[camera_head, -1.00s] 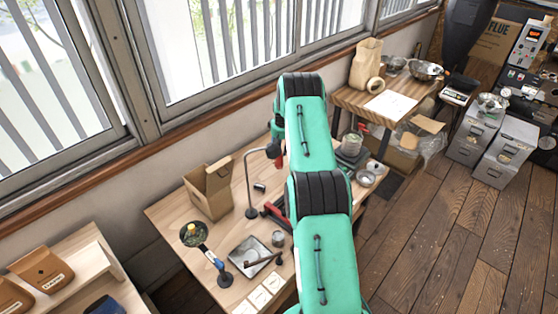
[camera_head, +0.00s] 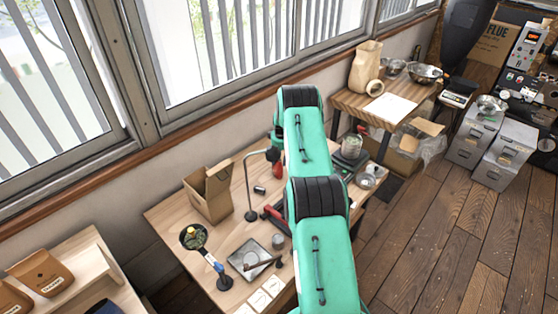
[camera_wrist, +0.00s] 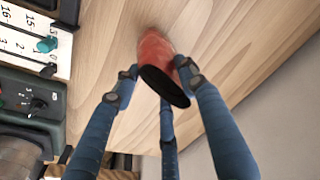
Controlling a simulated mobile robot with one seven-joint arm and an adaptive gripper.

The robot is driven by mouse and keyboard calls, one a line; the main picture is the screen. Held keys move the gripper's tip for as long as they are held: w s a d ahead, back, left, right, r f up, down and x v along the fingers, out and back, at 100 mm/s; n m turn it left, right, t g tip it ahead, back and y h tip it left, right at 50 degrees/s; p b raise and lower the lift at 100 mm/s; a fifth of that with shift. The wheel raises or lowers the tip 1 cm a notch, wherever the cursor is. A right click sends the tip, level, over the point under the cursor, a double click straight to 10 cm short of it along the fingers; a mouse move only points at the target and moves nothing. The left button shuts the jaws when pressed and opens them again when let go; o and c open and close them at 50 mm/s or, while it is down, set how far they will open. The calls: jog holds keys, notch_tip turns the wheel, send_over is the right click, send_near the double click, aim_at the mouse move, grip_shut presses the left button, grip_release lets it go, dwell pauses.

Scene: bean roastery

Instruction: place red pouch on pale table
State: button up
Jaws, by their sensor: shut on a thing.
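The red pouch (camera_wrist: 155,48) is between the fingers of my gripper (camera_wrist: 157,72) in the wrist view, with its dark oval end toward the camera. The blue-grey fingers are closed around it. Pale wood grain lies close behind the pouch; I cannot tell whether they touch. In the head view a small red patch, probably the pouch (camera_head: 277,171), shows left of my green arm above the pale wooden table (camera_head: 172,217). My arm hides most of the gripper and part of that table.
An open cardboard box (camera_head: 208,195), a black stand (camera_head: 250,190), a metal tray (camera_head: 250,260) and white cards (camera_head: 265,298) crowd the table's left and front. A dark device with knobs (camera_wrist: 30,108) is beside the gripper. A second wooden table (camera_head: 350,103) stands behind.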

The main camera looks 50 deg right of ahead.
jog(key=shift+f, duration=0.15)
jog(key=o, duration=0.8)
jog(key=shift+o, duration=0.2)
notch_tip(320, 180, up, 12)
jog(key=s, duration=0.1)
jog(key=shift+s+a, duration=0.35)
dwell(0.6)
